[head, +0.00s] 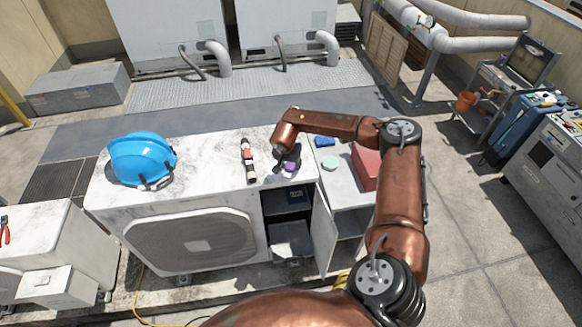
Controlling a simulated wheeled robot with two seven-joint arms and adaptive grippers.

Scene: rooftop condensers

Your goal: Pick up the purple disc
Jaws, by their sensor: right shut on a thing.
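The purple disc (289,167) is at the fingers of my right gripper (287,164), above the right end of the white condenser's top (210,150). The dark fingers are shut on the disc and cover part of it. I cannot tell whether the disc still touches the condenser top. My copper right arm reaches in from the lower right and bends down to the gripper. My left gripper is not in view.
A flashlight-like tool (248,160) lies left of the gripper, and a blue hard hat (142,160) sits farther left. Right of the gripper are a mint disc (330,163), a blue block (325,142) and a red box (364,166). The condenser's door (323,232) hangs open.

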